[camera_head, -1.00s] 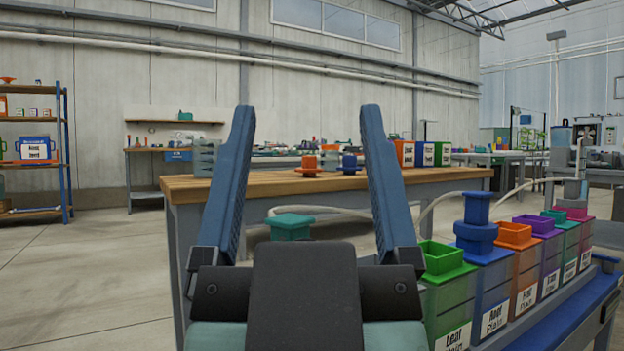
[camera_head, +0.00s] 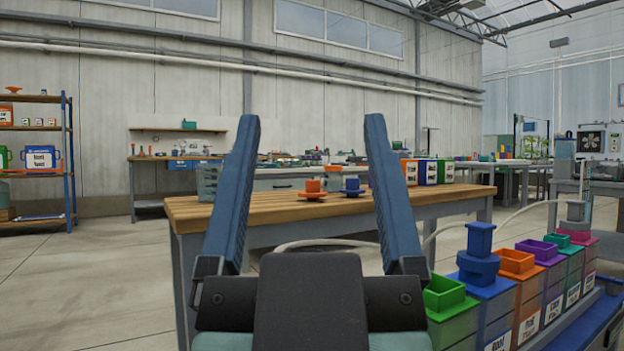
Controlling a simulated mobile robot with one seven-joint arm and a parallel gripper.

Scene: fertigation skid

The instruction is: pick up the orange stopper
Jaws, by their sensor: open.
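The orange stopper (camera_head: 313,189) sits on the wooden tabletop (camera_head: 265,208), near its middle. It has a square upper part on a wider round base. A blue stopper (camera_head: 352,187) of like shape stands just to its right on the same table. My gripper (camera_head: 312,125) is open and empty in the foreground, its two blue fingers spread wide. In the picture the orange stopper shows between the fingers, but it lies well beyond them and nothing touches it.
A clear container (camera_head: 208,182) stands at the table's left end. Labelled orange, blue and green boxes (camera_head: 427,171) stand at its right end. Close on the right is a row of coloured tanks (camera_head: 487,290), a blue stopper (camera_head: 479,252) standing on one. The floor at left (camera_head: 100,270) is clear.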

